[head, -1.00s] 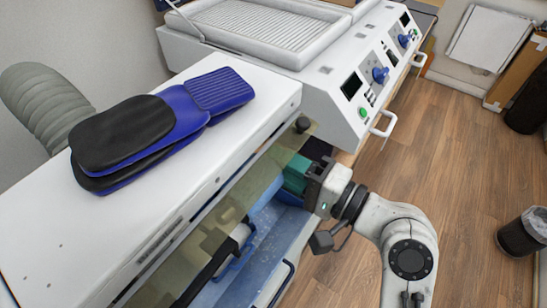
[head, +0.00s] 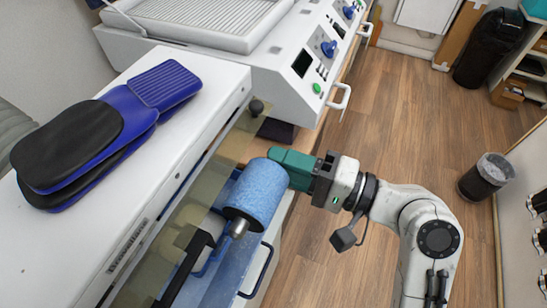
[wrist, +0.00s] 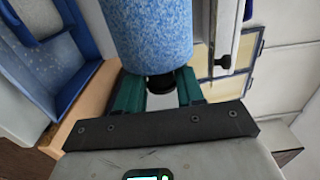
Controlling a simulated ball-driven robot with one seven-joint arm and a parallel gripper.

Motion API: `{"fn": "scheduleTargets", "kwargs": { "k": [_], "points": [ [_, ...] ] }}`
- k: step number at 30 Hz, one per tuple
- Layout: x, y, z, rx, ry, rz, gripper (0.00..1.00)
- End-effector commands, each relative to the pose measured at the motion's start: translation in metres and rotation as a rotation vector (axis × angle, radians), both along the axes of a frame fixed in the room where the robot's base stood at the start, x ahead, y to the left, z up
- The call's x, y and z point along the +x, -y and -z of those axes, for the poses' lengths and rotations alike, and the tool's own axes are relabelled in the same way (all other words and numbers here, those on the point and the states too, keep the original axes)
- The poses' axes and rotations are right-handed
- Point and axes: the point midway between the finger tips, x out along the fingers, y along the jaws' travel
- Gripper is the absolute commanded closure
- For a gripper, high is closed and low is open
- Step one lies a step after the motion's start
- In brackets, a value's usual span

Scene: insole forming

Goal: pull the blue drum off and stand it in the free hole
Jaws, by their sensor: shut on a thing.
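The blue drum (head: 256,190) is a speckled light-blue cylinder with a dark end and a metal stub at its lower end in the head view. My gripper (head: 280,160), with green fingers, is shut on its upper end. In the wrist view the drum (wrist: 148,35) fills the top middle, with my gripper's fingers (wrist: 158,88) on either side of a black end piece (wrist: 160,84). The drum lies tilted in front of the machine's opening, over the blue tray area. I cannot make out the free hole in these views.
The white machine (head: 215,110) carries blue-and-black insoles (head: 100,135) on its top. A clear cover (head: 205,180) and a blue tray (head: 228,280) with a dark handle are beside the drum. A control panel (head: 310,75) stands behind. Open floor and a bin (head: 487,177) lie to the right.

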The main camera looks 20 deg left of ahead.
Motion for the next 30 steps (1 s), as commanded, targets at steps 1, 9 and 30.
{"fn": "scheduleTargets", "kwargs": {
  "k": [1, 9, 30],
  "points": [
    [0.0, 0.004, -0.001, 0.001, 0.0, 0.001, 1.0],
    [-0.003, 0.023, -0.001, 0.001, 0.0, 0.002, 1.0],
    [0.012, 0.047, 0.011, 0.0, -0.002, 0.094, 1.0]
  ]
}}
